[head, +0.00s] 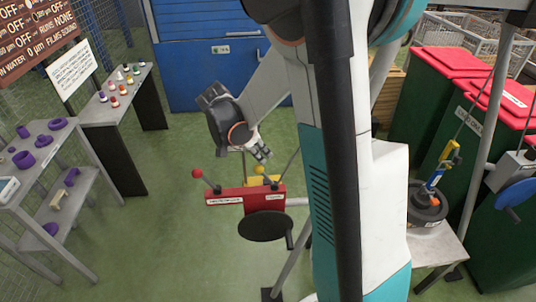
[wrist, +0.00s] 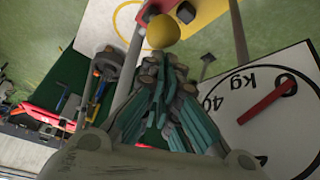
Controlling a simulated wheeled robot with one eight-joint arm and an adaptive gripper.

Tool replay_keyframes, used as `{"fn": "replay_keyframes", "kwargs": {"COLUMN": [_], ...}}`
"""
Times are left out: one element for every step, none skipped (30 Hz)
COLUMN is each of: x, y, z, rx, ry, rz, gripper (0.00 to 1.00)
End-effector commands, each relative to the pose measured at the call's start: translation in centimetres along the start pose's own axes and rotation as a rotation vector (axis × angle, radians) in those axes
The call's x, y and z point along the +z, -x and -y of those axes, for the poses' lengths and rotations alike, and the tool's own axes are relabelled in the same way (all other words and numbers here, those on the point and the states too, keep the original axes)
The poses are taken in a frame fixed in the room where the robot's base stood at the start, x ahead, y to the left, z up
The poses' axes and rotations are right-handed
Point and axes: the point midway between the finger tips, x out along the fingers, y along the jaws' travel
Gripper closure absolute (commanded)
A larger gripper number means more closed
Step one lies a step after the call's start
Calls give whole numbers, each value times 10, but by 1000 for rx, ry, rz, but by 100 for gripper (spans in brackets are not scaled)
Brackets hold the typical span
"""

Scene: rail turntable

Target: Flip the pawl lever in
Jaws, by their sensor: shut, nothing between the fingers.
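A red box (head: 240,199) with a white label stands in the middle of the head view. I cannot tell which of these is the pawl lever. My gripper (head: 263,153) is above and behind the box, shut and empty. In the wrist view, a yellow ball (wrist: 162,31) lies just beyond my shut fingertips (wrist: 165,65); I cannot tell whether they touch.
A dark disc with a crank handle (head: 265,226) is on the box's front. A white dial marked kg (wrist: 275,105) with a red needle is right of my fingers in the wrist view. Shelves (head: 60,150) stand left, green bins with red lids (head: 450,62) right. Green floor lies open left of the box.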

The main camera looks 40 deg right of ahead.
Motion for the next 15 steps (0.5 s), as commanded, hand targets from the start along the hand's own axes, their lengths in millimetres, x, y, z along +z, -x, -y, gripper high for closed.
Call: {"fn": "replay_keyframes", "kwargs": {"x": [6,7,8,10,10,12,12,13,14,14,14,14,14,15,15], "y": [0,0,0,1,1,1,1,1,1,1,1,1,1,1,1], "z": [2,3,4,4,4,5,5,5,6,6,6,6,6,6,6], "rx": [-3,-4,-4,-4,-5,-5,-6,-6,-6,-7,-7,-7,-7,-7,-8], "ry": [3,3,4,4,4,5,5,6,6,6,6,6,7,7,7], "rz": [7,7,8,9,9,11,11,11,11,11,11,11,11,11,11], "gripper": [100,100,100,100,100,100,100,100,100,100,100,100,100,100,100]}}
